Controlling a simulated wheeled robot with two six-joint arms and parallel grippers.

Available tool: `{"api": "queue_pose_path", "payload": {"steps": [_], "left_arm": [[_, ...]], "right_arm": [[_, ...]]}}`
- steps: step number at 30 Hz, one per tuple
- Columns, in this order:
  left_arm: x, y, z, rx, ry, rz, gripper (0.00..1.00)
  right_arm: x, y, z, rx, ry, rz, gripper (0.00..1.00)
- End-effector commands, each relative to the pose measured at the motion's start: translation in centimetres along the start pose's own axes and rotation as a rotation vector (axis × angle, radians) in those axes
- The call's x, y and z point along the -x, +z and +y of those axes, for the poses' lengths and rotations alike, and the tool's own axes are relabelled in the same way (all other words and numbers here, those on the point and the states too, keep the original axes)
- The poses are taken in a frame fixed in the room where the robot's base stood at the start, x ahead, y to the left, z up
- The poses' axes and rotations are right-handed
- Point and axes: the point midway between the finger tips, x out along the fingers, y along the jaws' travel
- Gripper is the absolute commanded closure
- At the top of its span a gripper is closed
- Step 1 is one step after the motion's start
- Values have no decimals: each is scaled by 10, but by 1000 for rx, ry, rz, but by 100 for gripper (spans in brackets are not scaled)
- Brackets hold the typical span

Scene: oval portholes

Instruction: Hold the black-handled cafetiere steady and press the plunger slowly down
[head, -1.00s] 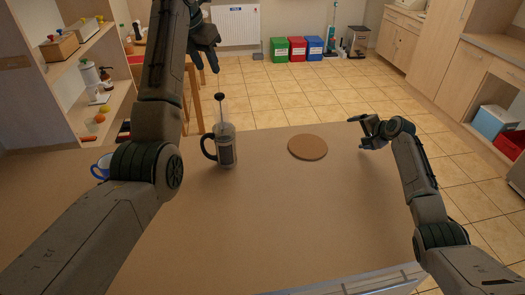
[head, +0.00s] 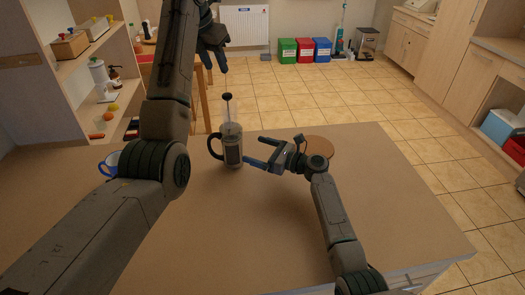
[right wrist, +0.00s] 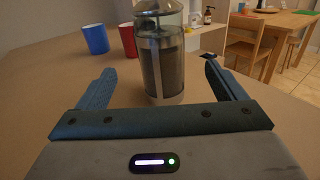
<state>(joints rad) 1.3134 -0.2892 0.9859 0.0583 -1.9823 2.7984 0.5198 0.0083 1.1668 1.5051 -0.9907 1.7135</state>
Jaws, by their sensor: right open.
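The cafetiere (head: 232,148) stands upright on the table, its black handle (head: 213,146) on the left. Its plunger rod is up, with the black knob (head: 227,97) well above the lid. In the right wrist view the cafetiere's glass and metal body (right wrist: 163,65) shows between the finger lines; its top is cut off. My right gripper (head: 257,152) is open just right of the cafetiere, fingers pointing at it, with no clear contact. It also shows in the right wrist view (right wrist: 158,65). My left gripper (head: 214,62) hangs high above and beyond the cafetiere; its jaw opening is unclear.
A round cork mat (head: 322,146) lies right of the cafetiere, partly hidden by my right gripper. A blue mug (head: 109,163) stands left, partly behind my left arm. A red mug (right wrist: 128,40) shows in the right wrist view. The table's front area is clear.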

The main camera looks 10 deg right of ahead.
Motion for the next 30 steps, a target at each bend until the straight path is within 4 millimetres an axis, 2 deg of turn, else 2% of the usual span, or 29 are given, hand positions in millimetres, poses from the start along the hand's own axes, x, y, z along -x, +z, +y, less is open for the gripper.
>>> {"api": "queue_pose_path", "payload": {"steps": [9, 15, 21, 30], "left_arm": [[0, 0, 0, 0, 0, 0, 64], [0, 0, 0, 0, 0, 0, 64], [0, 0, 0, 0, 0, 0, 64], [0, 0, 0, 0, 0, 0, 64]], "right_arm": [[-56, 2, 0, 3, 1, 1, 10], [-85, 1, -1, 4, 0, 2, 10], [-97, 1, -1, 6, 0, 2, 10], [-98, 0, -1, 6, -1, 3, 12]]}}
